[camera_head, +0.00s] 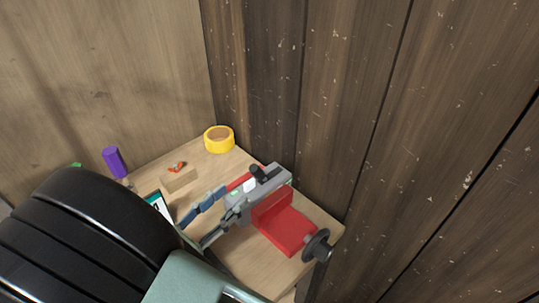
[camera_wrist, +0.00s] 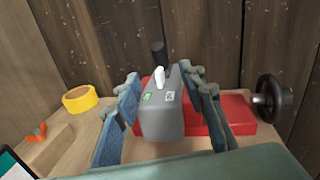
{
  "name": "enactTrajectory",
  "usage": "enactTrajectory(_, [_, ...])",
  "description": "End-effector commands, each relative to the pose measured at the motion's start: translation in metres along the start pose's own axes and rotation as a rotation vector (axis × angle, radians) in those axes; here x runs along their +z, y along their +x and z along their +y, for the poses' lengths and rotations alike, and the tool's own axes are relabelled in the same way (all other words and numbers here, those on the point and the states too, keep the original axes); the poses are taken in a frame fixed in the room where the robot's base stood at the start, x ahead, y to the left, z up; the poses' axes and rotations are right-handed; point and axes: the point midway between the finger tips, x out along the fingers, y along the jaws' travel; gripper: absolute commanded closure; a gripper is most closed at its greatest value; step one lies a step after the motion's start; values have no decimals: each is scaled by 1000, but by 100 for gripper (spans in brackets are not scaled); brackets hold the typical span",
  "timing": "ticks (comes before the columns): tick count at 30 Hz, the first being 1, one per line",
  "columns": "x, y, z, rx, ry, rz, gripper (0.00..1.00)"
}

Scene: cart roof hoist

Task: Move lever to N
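A grey hoist box (camera_wrist: 161,112) stands upright on a red base (camera_wrist: 232,113), with a black lever (camera_wrist: 158,54) sticking up at its top. In the head view the lever (camera_head: 257,171) shows as a dark knob on the grey box (camera_head: 268,182). A small white piece (camera_wrist: 160,77) and green and white labels are on the box; their letters are too small to read. My gripper (camera_wrist: 165,82) is open, with one blue-grey finger on each side of the box. The fingers are spread, with nothing clearly held; contact with the box cannot be told. The gripper also shows in the head view (camera_head: 232,199).
The wooden table (camera_head: 205,172) stands against plank walls. A yellow tape roll (camera_head: 219,139), a wooden block (camera_head: 178,180) with an orange item, and a purple cylinder (camera_head: 114,162) are to the left. A black handwheel (camera_wrist: 273,98) is at the red base's right end.

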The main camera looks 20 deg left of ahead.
Motion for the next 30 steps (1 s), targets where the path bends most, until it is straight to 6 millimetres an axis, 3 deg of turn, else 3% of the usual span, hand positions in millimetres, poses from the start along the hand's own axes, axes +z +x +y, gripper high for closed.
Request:
enactTrajectory(18, [1, 96, -1, -3, 1, 0, 63])
enactTrajectory(30, [0, 107, -1, -2, 1, 1, 63])
